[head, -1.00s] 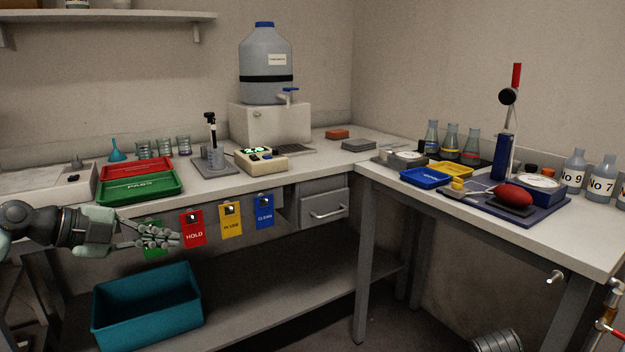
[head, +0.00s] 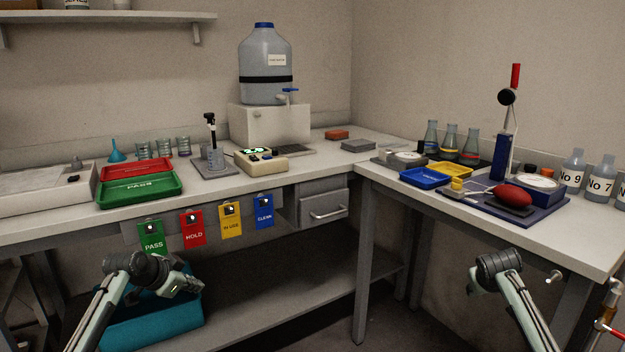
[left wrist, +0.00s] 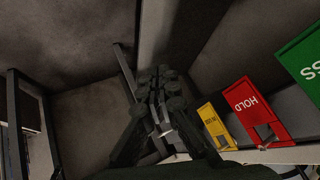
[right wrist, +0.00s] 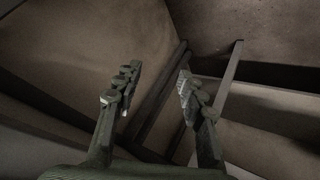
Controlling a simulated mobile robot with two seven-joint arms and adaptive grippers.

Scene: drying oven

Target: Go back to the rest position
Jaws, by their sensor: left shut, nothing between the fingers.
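My left gripper (head: 187,284) is in front of the teal bin, below the hanging tags. Its fingers are together and empty; they also meet in the left wrist view (left wrist: 160,84). My right arm shows at the lower right of the head view, in front of the right table. In the right wrist view my right gripper (right wrist: 156,88) has its fingers apart with nothing between them. The green PASS tag (head: 151,236), red HOLD tag (head: 193,229), yellow IN USE tag (head: 231,220) and blue CLEAN tag (head: 264,211) hang along the left bench's front.
The teal bin (head: 180,325) stands on the lower shelf (head: 270,310), partly hidden by my left arm. A drawer (head: 323,208) is shut under the bench. The right table (head: 590,238) carries bottles, trays and a stand. The space between my arms is clear.

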